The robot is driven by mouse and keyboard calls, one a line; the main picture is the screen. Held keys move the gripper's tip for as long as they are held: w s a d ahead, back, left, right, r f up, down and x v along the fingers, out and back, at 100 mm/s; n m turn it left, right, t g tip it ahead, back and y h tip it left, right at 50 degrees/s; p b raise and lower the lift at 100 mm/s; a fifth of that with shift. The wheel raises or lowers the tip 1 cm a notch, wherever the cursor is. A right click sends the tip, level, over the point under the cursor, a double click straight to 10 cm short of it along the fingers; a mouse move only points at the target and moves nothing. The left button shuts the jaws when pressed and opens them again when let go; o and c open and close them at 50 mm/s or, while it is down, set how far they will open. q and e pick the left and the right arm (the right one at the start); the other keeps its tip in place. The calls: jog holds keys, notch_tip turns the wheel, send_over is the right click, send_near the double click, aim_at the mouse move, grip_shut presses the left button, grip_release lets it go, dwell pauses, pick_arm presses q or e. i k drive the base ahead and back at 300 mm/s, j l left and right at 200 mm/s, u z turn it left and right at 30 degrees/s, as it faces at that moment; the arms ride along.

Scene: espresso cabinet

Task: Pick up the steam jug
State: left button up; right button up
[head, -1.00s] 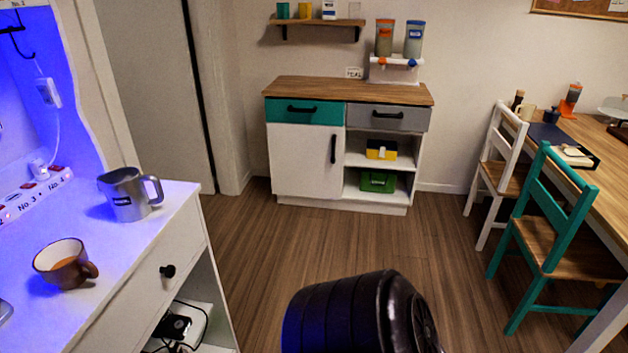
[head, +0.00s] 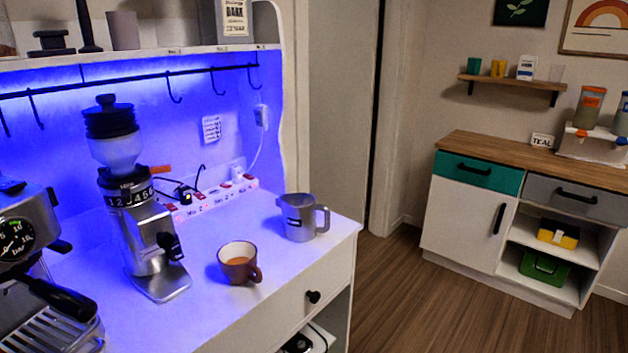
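The steam jug (head: 298,219) is a silver metal pitcher with a dark label. It stands upright on the white cabinet top (head: 215,307), near the right end. Its handle points to the right. Neither of my grippers shows in the head view.
A brown cup (head: 238,263) with coffee stands left of the jug and nearer to me. A coffee grinder (head: 140,225) and an espresso machine (head: 35,270) stand further left. A power strip (head: 212,200) lies behind, below a hook rail (head: 130,81). The floor to the right is clear.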

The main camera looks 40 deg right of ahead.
aim_at(300, 210)
jog(key=z, duration=1.35)
